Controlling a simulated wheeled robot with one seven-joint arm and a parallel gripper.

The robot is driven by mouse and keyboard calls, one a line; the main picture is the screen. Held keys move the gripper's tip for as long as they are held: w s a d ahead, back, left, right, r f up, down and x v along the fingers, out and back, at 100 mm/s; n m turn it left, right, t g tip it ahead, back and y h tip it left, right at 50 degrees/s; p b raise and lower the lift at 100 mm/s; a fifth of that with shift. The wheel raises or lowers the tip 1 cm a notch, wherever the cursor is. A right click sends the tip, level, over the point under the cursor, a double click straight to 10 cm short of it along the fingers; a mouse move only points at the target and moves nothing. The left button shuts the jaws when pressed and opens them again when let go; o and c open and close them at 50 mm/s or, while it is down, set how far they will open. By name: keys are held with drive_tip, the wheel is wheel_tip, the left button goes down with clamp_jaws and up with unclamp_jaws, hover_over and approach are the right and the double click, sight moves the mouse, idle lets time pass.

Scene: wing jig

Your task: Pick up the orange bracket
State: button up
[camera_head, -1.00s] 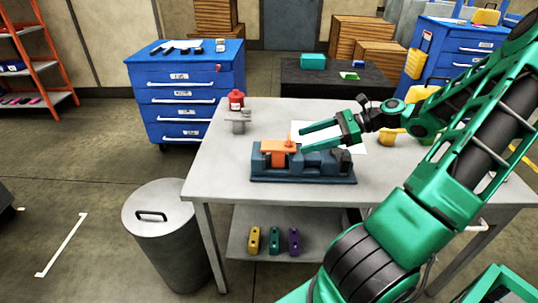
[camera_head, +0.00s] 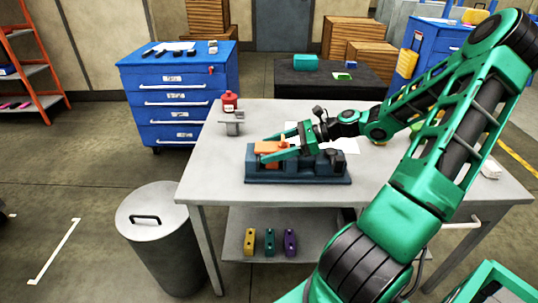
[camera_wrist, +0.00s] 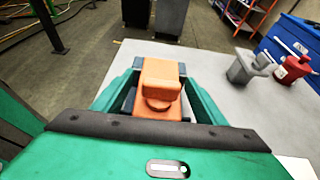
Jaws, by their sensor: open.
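The orange bracket (camera_head: 268,147) sits on the blue-grey jig (camera_head: 297,176) on the grey table. In the wrist view the bracket (camera_wrist: 159,88) lies in the middle, with a rounded knob on its near end. My green gripper (camera_head: 270,147) is open, its fingers reaching left over the jig on either side of the bracket. The wrist view shows the green fingers (camera_wrist: 159,97) left and right of the bracket, with the jig partly hidden beneath. I cannot tell whether either finger touches it.
A white paper (camera_head: 346,145) lies behind the jig. Yellow, teal and purple blocks (camera_head: 270,242) sit on the lower shelf. The table's left front is clear.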

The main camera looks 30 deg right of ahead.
drive_tip(key=c, duration=1.4)
drive_tip(key=shift+r, duration=0.2)
